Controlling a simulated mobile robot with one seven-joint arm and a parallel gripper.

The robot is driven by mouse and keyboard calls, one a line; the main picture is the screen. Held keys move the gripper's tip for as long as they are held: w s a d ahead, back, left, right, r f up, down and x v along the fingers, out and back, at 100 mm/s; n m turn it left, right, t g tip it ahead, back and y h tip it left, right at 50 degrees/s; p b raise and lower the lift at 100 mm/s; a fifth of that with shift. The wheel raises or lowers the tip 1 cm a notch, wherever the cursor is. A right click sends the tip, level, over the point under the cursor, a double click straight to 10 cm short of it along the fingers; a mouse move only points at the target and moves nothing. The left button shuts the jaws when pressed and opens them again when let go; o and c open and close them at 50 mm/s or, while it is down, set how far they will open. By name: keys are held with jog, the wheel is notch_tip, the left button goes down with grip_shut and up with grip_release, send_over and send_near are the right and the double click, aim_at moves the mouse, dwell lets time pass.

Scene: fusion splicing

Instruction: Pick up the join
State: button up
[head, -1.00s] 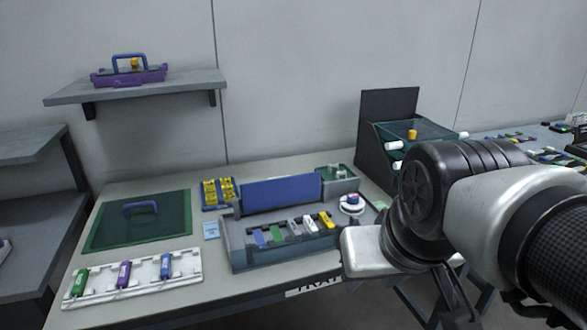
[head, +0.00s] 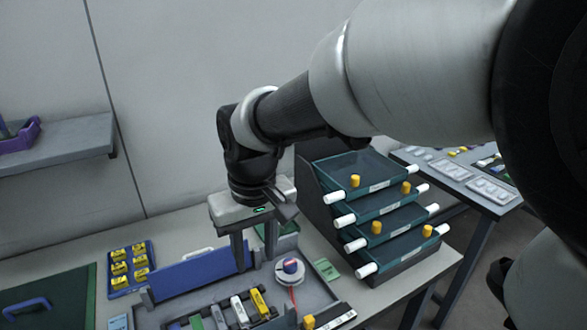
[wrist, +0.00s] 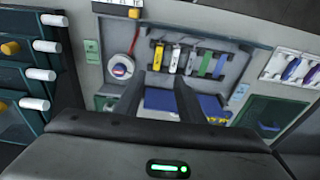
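I cannot single out the join by sight in these frames. My gripper (head: 256,260) is open with its two fingers pointing down over the splicing workstation (head: 320,295). Nothing shows between the fingers in the wrist view (wrist: 166,80). The workstation holds a row of coloured pieces: yellow (head: 258,302), white (head: 239,310), grey (head: 218,316) and green (head: 195,322), with a blue one (wrist: 220,67) clear in the wrist view. A round white spool holder with a blue and red top (head: 290,267) stands right of the fingers, with a red strand running from it.
A stack of dark green trays (head: 390,215) with white handles and yellow knobs stands close on the right. The blue raised lid (head: 195,275) is left of the fingers. A blue rack of yellow blocks (head: 130,268) lies farther left. Another table (head: 455,175) stands behind right.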

jog(key=b, duration=0.3)
send_over(259, 300)
jog(key=s, duration=0.2)
jog(key=f, duration=1)
jog(key=shift+w+d+f, duration=0.1)
jog(key=shift+w+d, duration=0.05)
jog(key=shift+w, duration=0.05)
jog(key=shift+w+f+b, duration=0.25)
jog(key=shift+f, duration=0.7)
jog(key=shift+w+f+b, duration=0.2)
jog(key=shift+f+b, duration=0.1)
jog(key=shift+f, duration=0.6)
jog(key=shift+w+f+b, duration=0.25)
jog(key=shift+f, duration=0.7)
jog(key=shift+c, duration=0.4)
grip_shut()
